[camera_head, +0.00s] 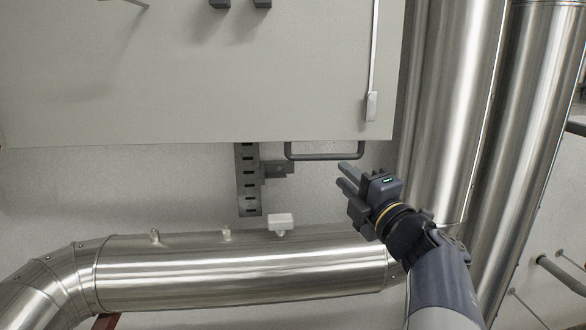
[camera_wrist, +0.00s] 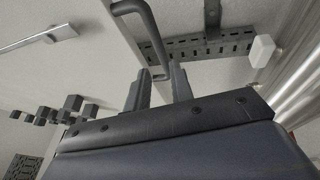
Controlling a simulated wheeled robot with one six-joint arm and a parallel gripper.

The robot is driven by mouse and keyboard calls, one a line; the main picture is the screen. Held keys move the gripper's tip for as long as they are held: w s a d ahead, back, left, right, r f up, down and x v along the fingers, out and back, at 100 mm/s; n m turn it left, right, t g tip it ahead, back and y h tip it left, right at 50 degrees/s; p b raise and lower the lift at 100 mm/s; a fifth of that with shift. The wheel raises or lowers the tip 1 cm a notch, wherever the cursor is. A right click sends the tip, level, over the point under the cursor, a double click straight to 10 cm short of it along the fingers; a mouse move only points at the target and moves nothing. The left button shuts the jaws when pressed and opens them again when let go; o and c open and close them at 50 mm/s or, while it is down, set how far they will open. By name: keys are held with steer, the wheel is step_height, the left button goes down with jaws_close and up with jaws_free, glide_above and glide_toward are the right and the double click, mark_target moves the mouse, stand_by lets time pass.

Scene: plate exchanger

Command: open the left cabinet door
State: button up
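The grey cabinet (camera_head: 190,75) fills the upper part of the head view. I see one broad flat face, and I cannot make out a seam between left and right doors. A dark U-shaped bar handle (camera_head: 325,157) is at its lower edge, right of the middle. In the wrist view the same dark bar (camera_wrist: 142,28) runs down toward the gap between my fingers.
A slotted metal bracket (camera_head: 248,180) hangs below the cabinet. A shiny horizontal pipe (camera_head: 240,270) with a small white box (camera_head: 281,222) on it crosses below. Large vertical pipes (camera_head: 455,110) stand close on the right. A thin rod (camera_head: 374,45) runs down the cabinet's right side.

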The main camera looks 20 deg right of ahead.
mark_target(326, 158)
steer(key=shift+s+f, duration=0.2)
steer(key=shift+s, duration=0.75)
steer(key=shift+w, duration=0.1)
steer(key=w, duration=0.3)
steer(key=w+r, duration=0.1)
steer(key=w, duration=0.3)
steer(key=w+r+p, duration=0.1)
steer(key=w, duration=0.2)
steer(key=shift+w+a, duration=0.25)
steer(key=shift+w, duration=0.05)
steer(key=shift+w+d, duration=0.15)
steer(key=shift+w, duration=0.25)
